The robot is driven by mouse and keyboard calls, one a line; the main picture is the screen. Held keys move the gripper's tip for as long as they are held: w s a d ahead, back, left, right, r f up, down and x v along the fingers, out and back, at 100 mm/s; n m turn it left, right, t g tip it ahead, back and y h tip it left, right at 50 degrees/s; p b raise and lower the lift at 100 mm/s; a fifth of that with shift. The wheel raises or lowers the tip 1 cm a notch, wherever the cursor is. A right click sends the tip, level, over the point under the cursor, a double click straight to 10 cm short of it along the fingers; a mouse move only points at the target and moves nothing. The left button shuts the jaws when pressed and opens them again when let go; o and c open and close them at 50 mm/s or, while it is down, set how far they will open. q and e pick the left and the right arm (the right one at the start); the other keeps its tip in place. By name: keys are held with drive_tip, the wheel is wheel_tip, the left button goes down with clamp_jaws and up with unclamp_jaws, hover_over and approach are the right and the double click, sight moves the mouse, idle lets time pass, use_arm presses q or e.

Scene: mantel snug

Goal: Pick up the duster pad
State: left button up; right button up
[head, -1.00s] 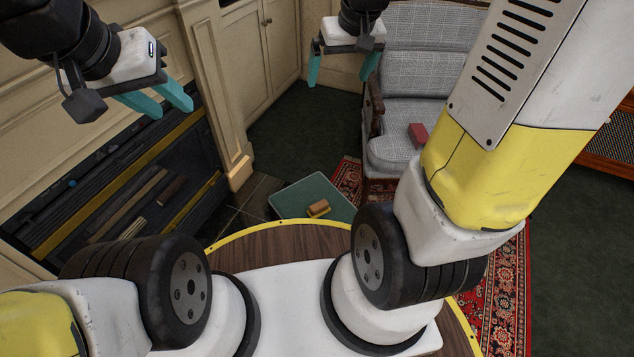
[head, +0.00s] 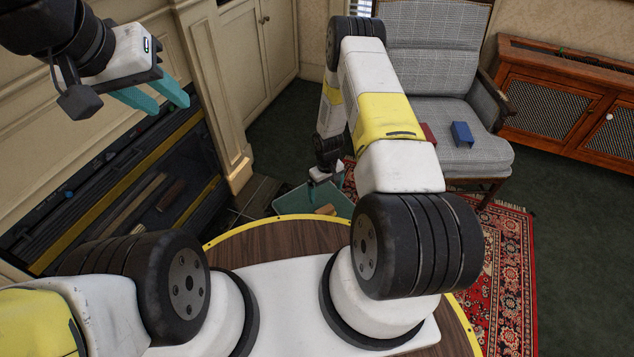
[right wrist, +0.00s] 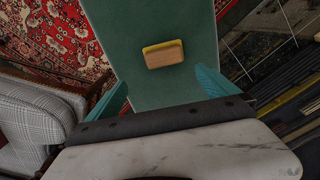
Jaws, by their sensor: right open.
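In the head view the pad (head: 326,209) shows just beyond my round wooden-topped base, partly hidden. My right gripper (right wrist: 158,90) is open and empty, pointing down above the board; the pad lies ahead of the gap between its teal fingers, apart from them. In the head view my right gripper (head: 324,188) is small and partly hidden by my arm. My left gripper (head: 172,106) is open and empty at the upper left.
A grey checked armchair (head: 425,50) stands at the back, with a red block (head: 428,133) and a blue block (head: 462,134) on its seat. A patterned red rug (head: 505,250) lies to the right. Dark hearth shelving with sticks (head: 140,205) is at left. A wooden cabinet (head: 560,95) stands back right.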

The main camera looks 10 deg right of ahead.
sight(324, 209)
drive_tip(key=f, duration=0.3)
drive_tip(key=s+f, duration=0.1)
drive_tip(key=f, duration=0.6)
drive_tip(key=shift+s+a, duration=0.15)
drive_tip(key=shift+a, duration=0.15)
drive_tip(key=c, duration=1.5)
drive_tip(key=shift+r, duration=0.15)
drive_tip(key=shift+r, duration=0.65)
wheel_tip(324, 209, up, 2)
drive_tip(key=shift+s+r, duration=0.1)
drive_tip(key=s+d, duration=0.1)
drive_tip(key=s, duration=0.4)
drive_tip(key=s+d, duration=0.1)
drive_tip(key=s, duration=0.4)
drive_tip(key=s+d+r, duration=0.1)
drive_tip(key=s, duration=0.4)
drive_tip(key=shift+s+r, duration=0.1)
drive_tip(key=shift+s, duration=0.2)
